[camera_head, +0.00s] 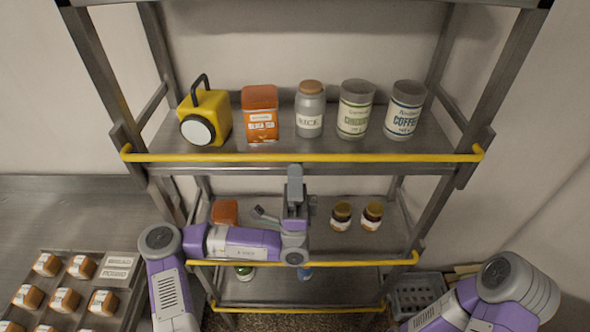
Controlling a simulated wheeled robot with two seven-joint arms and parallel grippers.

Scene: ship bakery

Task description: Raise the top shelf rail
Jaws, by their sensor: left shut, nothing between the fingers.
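The top shelf rail (220,157) is a yellow bar across the front edge of the top shelf, its ends bent at brackets on the two front posts. It runs level, low at the shelf's front lip. My left gripper (295,172) points up, shut and empty, in front of the rack. Its tips show just below the middle of the rail; I cannot tell whether they touch it. My right arm shows at the bottom right, but its gripper is out of view.
The top shelf holds a yellow lantern (207,117), an orange tin (260,115), a rice jar (310,112) and two canisters. Lower shelves have yellow rails (350,263) and small jars. A tray of bread (120,283) is at left, a grey crate (415,293) at lower right.

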